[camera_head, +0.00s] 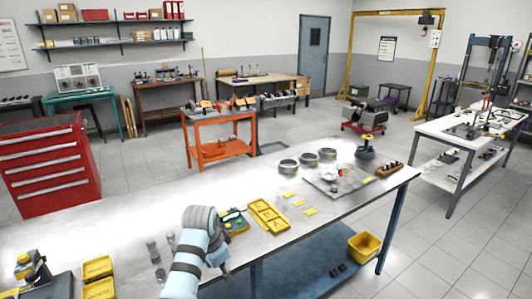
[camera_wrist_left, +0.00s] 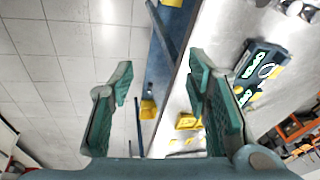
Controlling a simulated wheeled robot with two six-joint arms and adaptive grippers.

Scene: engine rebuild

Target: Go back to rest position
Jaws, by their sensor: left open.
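My left arm (camera_head: 190,262), pale blue with dark bands, reaches up over the near edge of the metal workbench (camera_head: 130,240) in the head view. Its gripper is mostly hidden behind the arm. In the left wrist view my left gripper (camera_wrist_left: 163,88) has its two green-padded fingers wide apart, with nothing between them. Beyond the fingers lie the floor and the bench edge. My right gripper does not show in either view.
Metal rings (camera_head: 289,166) lie farther back. A yellow bin (camera_head: 364,246) is on the lower shelf. Tiled floor is clear at right.

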